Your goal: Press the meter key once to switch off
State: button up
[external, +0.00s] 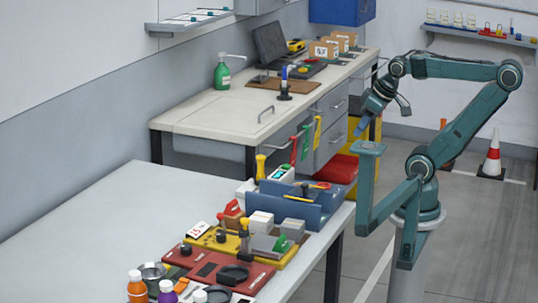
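A small white device with a green display (281,172), which looks like the meter, sits at the far end of the row of kits on the near table, beside a blue holder. Its key is too small to make out, and I cannot tell whether it is on or off. My gripper (360,130) points down and left, in the air to the right of the rear bench, well apart from the device. Its fingers are too small to tell whether they are open or shut.
The blue holder (303,207) and a yellow-handled tool (260,166) stand close around the device. Red (213,266) and yellow trays with several parts lie nearer. The left of the near table (110,215) is clear. A rear bench (200,117) stands behind.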

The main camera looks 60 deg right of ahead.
grip_shut()
dwell(1.4)
